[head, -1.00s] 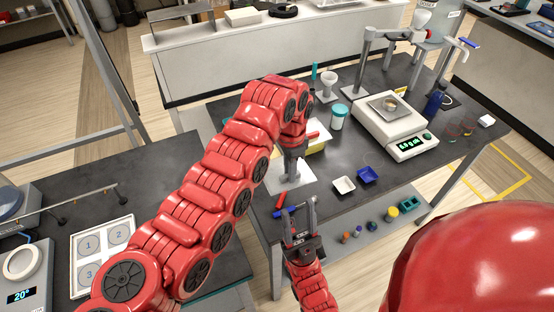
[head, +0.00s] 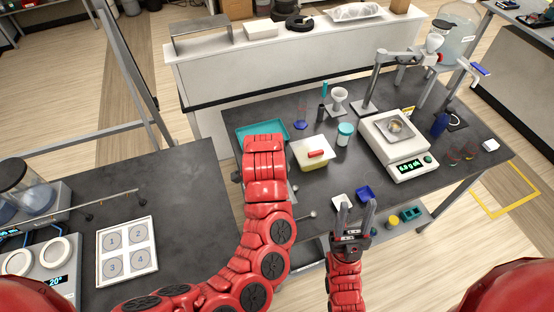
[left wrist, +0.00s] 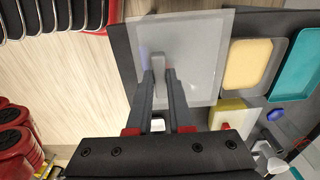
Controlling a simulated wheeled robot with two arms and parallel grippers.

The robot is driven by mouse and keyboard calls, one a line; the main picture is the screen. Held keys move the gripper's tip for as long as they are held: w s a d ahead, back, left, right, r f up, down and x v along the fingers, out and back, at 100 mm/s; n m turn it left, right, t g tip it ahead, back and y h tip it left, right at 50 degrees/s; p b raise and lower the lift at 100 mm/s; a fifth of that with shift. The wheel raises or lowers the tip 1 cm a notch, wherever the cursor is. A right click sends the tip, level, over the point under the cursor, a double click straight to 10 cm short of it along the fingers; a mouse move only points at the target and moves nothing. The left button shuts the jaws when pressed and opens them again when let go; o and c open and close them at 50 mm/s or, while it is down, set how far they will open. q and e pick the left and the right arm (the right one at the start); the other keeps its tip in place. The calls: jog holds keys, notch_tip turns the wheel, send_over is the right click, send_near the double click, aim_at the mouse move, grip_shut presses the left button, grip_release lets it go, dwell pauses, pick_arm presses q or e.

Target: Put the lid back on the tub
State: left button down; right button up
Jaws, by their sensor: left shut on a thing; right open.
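My left gripper (left wrist: 160,82) is shut on the upright grey handle of a translucent pale square lid (left wrist: 200,50) in the left wrist view. In the head view my bent left arm hides this gripper and the lid. A grey-rimmed open tub with pale yellow contents (left wrist: 248,64) lies just right of the lid in the left wrist view, apart from it in the picture. That tub is hidden behind my arm in the head view. My right gripper (head: 357,206) is open and empty at the table's front edge, by the small dishes.
A teal tray (head: 262,130) lies behind my left arm. A yellow tub with a white lid and red handle (head: 314,152) stands right of it. White and blue dishes (head: 365,192), a teal-capped jar (head: 345,133) and a balance (head: 400,148) stand further right.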

pick_arm(q)
jog(key=shift+w+a, duration=0.2)
jog(key=w, duration=0.4)
jog(key=shift+w+a+f, duration=0.1)
jog(key=shift+w+f, duration=0.15)
jog(key=shift+w, duration=0.15)
jog(key=w+f+b, duration=0.4)
jog(key=w+b, duration=0.6)
jog(key=b, duration=0.1)
jog(key=shift+w+d+f, duration=0.25)
jog(key=shift+w+f, duration=0.05)
